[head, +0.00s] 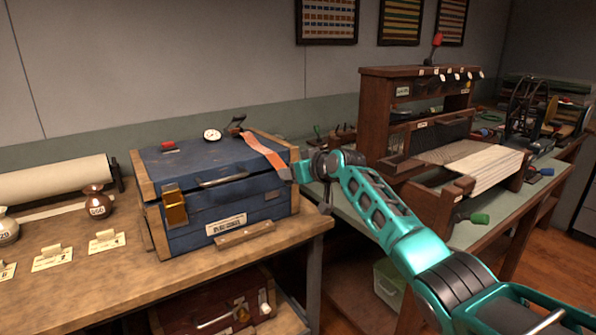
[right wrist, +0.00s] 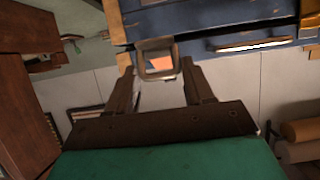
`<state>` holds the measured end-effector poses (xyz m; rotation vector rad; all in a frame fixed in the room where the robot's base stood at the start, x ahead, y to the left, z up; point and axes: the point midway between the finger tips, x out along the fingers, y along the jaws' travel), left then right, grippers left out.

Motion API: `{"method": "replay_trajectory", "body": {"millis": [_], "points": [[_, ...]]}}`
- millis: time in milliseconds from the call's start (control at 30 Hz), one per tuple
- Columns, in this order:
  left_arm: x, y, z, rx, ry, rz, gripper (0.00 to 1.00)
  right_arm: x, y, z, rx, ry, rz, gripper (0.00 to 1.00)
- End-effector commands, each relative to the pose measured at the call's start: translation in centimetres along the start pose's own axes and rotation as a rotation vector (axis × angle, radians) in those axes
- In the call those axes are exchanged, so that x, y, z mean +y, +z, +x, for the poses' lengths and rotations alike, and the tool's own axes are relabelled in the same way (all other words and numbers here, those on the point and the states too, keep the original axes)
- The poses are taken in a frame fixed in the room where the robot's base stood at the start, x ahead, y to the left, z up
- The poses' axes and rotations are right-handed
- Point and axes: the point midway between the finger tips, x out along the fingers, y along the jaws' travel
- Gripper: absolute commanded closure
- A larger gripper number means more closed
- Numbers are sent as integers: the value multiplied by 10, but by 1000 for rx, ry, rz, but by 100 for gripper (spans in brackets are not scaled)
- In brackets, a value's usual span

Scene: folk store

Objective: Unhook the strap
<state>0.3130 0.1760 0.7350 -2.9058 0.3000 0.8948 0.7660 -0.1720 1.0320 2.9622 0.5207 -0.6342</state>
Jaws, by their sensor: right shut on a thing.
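The orange strap (head: 265,152) runs from a dark lever (head: 237,122) on the lid of the blue chest (head: 190,212) towards the lid's right edge. My right gripper (head: 300,170) is at the strap's end, beside the chest's upper right corner. In the right wrist view, a square metal loop (right wrist: 174,71) sits between the fingertips of my right gripper (right wrist: 158,64), which is shut on it. Orange shows through the loop. Whether the loop still sits on a hook is hidden. My left gripper is not in view.
The chest stands on a wooden workbench (head: 100,280) with a round dial (head: 212,135) and a red piece (head: 168,145) on its lid. A wooden loom (head: 415,115) stands on the right-hand table. Paper tags and weights lie at left.

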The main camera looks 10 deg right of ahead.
Motion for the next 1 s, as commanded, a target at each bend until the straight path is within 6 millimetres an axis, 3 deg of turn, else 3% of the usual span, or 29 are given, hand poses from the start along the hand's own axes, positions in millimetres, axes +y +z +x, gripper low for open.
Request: {"method": "replay_trajectory", "body": {"millis": [33, 167, 200, 300, 767, 1000], "points": [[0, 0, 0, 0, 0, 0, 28, -7, -18, -2, 40, -8, -3, 100], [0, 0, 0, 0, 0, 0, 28, -7, -18, -2, 40, -8, -3, 100], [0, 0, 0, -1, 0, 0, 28, -7, -18, -2, 41, -7, -3, 44], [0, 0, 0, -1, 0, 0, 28, -7, -16, -2, 36, -7, -3, 35], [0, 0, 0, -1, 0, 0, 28, -3, -10, -1, 24, -2, -3, 35], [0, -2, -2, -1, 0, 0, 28, -2, -10, -12, 24, -1, -4, 35]]}}
